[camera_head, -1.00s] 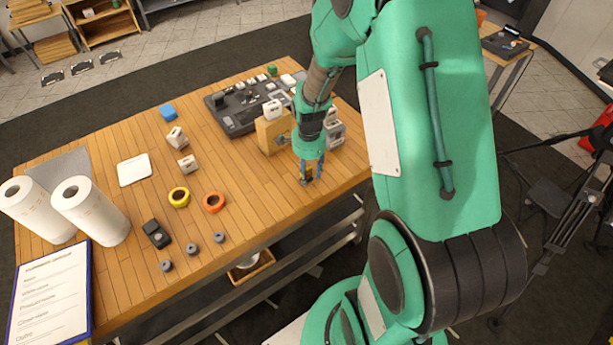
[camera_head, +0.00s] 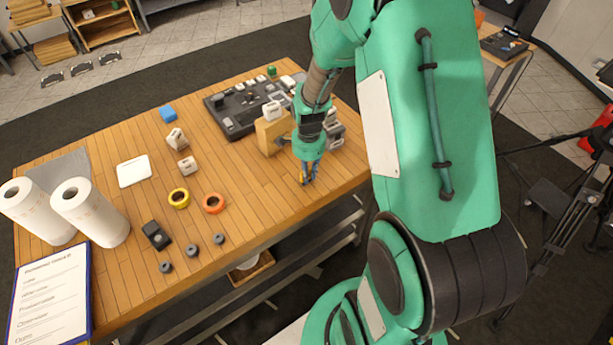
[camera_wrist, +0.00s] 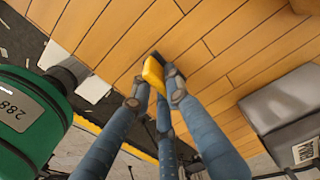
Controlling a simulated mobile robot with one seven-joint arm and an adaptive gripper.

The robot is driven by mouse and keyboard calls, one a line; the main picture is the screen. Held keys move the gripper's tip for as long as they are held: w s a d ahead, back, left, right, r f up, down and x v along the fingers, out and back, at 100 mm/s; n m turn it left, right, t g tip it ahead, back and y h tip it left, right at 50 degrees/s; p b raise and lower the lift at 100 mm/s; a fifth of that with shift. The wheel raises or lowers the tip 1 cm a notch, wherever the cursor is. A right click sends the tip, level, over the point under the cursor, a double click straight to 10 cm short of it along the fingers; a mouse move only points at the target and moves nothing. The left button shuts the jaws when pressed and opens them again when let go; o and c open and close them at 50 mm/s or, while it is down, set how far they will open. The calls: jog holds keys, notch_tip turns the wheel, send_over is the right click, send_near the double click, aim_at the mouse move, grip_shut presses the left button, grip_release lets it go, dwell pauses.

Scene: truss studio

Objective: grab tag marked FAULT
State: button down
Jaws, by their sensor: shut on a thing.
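My gripper (camera_head: 309,178) is low over the wooden table (camera_head: 240,185) near its front right edge. Its blue fingers are shut on a small yellow piece (camera_wrist: 153,73), which shows between the fingertips in the wrist view. A dark part or shadow lies just beyond it on the boards. No lettering on the yellow piece can be read, so I cannot confirm the FAULT mark. In the head view the fingers mostly hide it. I cannot tell whether it still touches the table.
A wooden block (camera_head: 270,136) with a dark fitting stands just behind my gripper. A grey box (camera_wrist: 285,110) stands close on the right in the wrist view. Orange tape (camera_head: 214,203) and yellow tape (camera_head: 179,198) lie left of the gripper. The boards between are clear.

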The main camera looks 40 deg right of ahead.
jog(key=shift+r, duration=0.8)
notch_tip(320, 180, up, 2)
jog(key=shift+r+p, duration=0.15)
jog(key=shift+p, duration=0.25)
jog(key=s+a, duration=0.2)
jog(key=s, duration=0.5)
jog(key=s+a+r+p, duration=0.1)
jog(key=s+a, duration=0.2)
jog(key=s, duration=0.5)
jog(key=shift+a, duration=0.15)
